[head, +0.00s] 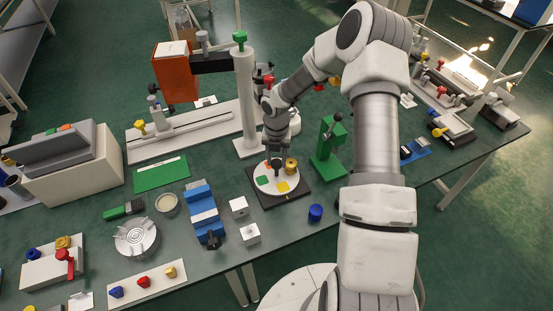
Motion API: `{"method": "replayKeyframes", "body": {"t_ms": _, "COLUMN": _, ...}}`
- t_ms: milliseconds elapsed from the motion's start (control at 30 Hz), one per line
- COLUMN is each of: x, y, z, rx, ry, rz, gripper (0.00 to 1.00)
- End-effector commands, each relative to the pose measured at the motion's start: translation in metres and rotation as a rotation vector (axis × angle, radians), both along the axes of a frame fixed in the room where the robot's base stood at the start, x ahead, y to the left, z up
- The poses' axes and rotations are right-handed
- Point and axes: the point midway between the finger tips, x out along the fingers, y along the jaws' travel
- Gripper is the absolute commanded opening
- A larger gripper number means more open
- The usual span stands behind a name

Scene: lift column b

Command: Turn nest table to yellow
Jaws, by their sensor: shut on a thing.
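The nest table (264,190) is a round white disc on a square black base (302,199). It carries a green patch (262,181) on the left, a yellow patch (283,187) at the front, and a red or orange patch partly hidden at the back. A brass cylinder (291,165) stands on its right side. My gripper (277,162) points down over the disc's middle and is shut on a dark knob (277,175) there. The fingers are small and hide part of the knob and the disc's back.
A tall white column (244,100) with a green knob stands behind the disc. A green press (328,148) stands close to the right. A blue vise (202,212), white blocks (239,207) and a blue cylinder (315,212) are nearby.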

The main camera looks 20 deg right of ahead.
Motion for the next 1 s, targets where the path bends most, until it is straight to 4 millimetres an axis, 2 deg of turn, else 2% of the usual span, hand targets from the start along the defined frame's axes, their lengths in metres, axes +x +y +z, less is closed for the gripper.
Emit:
{"method": "replayKeyframes", "body": {"t_ms": 167, "x": 0.001, "y": 0.0, "z": 0.001, "rx": 0.0, "ry": -0.001, "rz": 0.0, "gripper": 0.0}}
{"method": "replayKeyframes", "body": {"t_ms": 200, "x": 0.001, "y": 0.0, "z": 0.001, "rx": 0.0, "ry": -0.001, "rz": 0.0, "gripper": 0.48}}
{"method": "replayKeyframes", "body": {"t_ms": 333, "x": 0.0, "y": 0.0, "z": 0.0, "rx": 0.0, "ry": -0.001, "rz": 0.0, "gripper": 0.71}}
{"method": "replayKeyframes", "body": {"t_ms": 367, "x": 0.0, "y": 0.0, "z": 0.0, "rx": 0.0, "ry": -0.001, "rz": 0.0, "gripper": 0.74}}
{"method": "replayKeyframes", "body": {"t_ms": 633, "x": 0.0, "y": 0.0, "z": 0.0, "rx": 0.0, "ry": 0.0, "rz": -0.001, "gripper": 0.74}}
{"method": "replayKeyframes", "body": {"t_ms": 767, "x": 0.001, "y": 0.0, "z": 0.008, "rx": 0.0, "ry": -0.002, "rz": -0.001, "gripper": 0.74}}
{"method": "replayKeyframes", "body": {"t_ms": 867, "x": 0.001, "y": -0.001, "z": 0.023, "rx": -0.001, "ry": -0.004, "rz": -0.002, "gripper": 0.74}}
{"method": "replayKeyframes", "body": {"t_ms": 1000, "x": 0.001, "y": -0.001, "z": 0.055, "rx": -0.002, "ry": -0.006, "rz": -0.002, "gripper": 0.74}}
